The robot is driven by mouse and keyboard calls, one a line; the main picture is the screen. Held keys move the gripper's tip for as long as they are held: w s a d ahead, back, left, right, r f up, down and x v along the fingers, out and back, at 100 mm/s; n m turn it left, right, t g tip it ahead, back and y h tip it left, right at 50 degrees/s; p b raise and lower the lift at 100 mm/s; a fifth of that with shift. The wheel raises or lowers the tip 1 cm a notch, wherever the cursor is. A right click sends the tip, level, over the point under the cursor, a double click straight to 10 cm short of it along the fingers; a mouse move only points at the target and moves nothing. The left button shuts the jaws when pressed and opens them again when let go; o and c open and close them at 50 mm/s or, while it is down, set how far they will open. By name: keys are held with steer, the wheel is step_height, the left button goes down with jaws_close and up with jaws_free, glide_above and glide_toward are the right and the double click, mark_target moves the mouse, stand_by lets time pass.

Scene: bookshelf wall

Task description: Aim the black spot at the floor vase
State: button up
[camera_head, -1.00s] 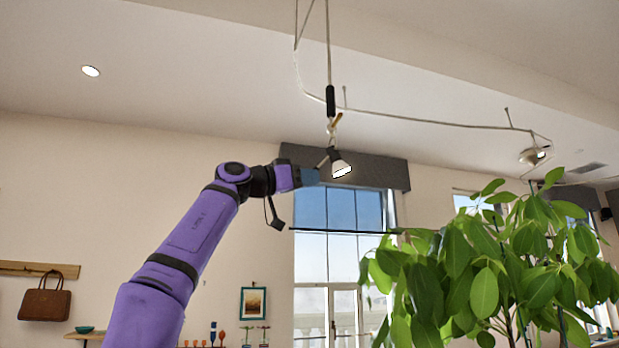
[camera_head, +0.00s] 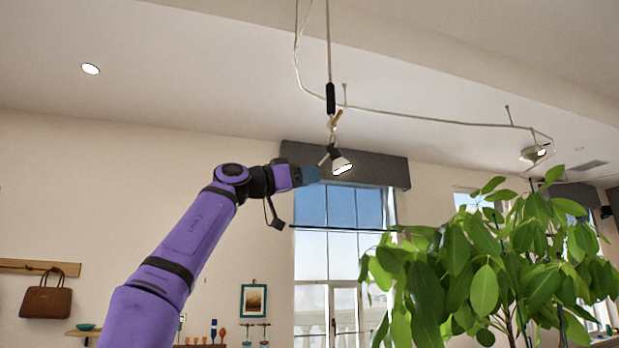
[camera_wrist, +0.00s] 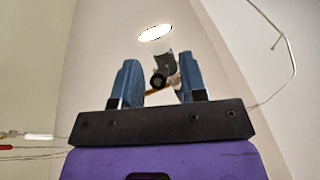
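The black spot (camera_head: 335,151) hangs from the ceiling rail, with a black neck and a pale, lit face tilted down to the right. In the wrist view its bright face (camera_wrist: 155,33) shows beyond the fingers, with a dark round part (camera_wrist: 158,80) in line with the gap. My gripper (camera_head: 319,173) is raised just left of and slightly below the spot. In the wrist view the blue fingers (camera_wrist: 158,88) stand apart, and I see nothing clamped between them. Whether one finger touches the spot is unclear. The floor vase is not in view.
A thin curved rail (camera_head: 430,119) runs along the ceiling, with another lamp (camera_head: 537,152) at the right. A leafy plant (camera_head: 480,265) fills the lower right. A window (camera_head: 338,250) with a grey valance (camera_head: 390,172) stands behind my gripper. A brown bag (camera_head: 45,301) hangs at the left.

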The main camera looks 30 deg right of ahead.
steer(key=v, duration=1)
steer(key=shift+a, duration=0.1)
